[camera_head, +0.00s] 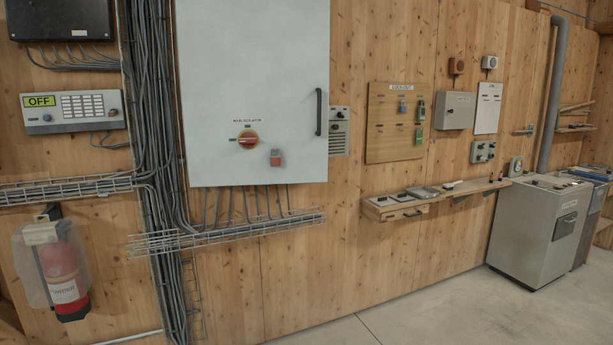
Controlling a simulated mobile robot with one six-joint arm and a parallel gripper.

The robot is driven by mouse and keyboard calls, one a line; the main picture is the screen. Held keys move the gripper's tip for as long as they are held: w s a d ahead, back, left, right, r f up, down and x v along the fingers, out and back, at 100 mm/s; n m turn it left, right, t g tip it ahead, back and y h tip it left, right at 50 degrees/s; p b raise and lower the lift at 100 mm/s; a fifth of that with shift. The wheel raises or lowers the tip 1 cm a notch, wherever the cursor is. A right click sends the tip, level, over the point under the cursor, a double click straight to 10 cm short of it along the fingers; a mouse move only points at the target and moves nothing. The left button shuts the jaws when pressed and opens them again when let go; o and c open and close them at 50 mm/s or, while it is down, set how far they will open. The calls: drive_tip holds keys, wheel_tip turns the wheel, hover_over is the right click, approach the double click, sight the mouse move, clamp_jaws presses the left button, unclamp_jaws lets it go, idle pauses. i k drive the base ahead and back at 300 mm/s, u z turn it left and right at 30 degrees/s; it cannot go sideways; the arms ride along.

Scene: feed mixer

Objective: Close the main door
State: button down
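A large pale grey electrical cabinet hangs on the wooden wall left of the middle, cut off by the top edge. Its main door (225,85) faces me and looks flush with the cabinet, though I cannot tell whether it is fully shut. A dark vertical handle (319,112) is at the door's right side. My gripper is not in view.
A cable tray (225,236) juts out below the cabinet. A fire extinguisher (62,270) hangs at lower left. A wall shelf (395,209) and grey floor cabinet (537,232) stand at right. The concrete floor (430,315) in front is clear.

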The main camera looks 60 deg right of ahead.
sight(262, 68)
drive_tip(key=z, duration=0.2)
drive_tip(key=k, duration=0.75)
drive_tip(key=z, duration=0.6)
drive_tip(key=i, duration=1.8)
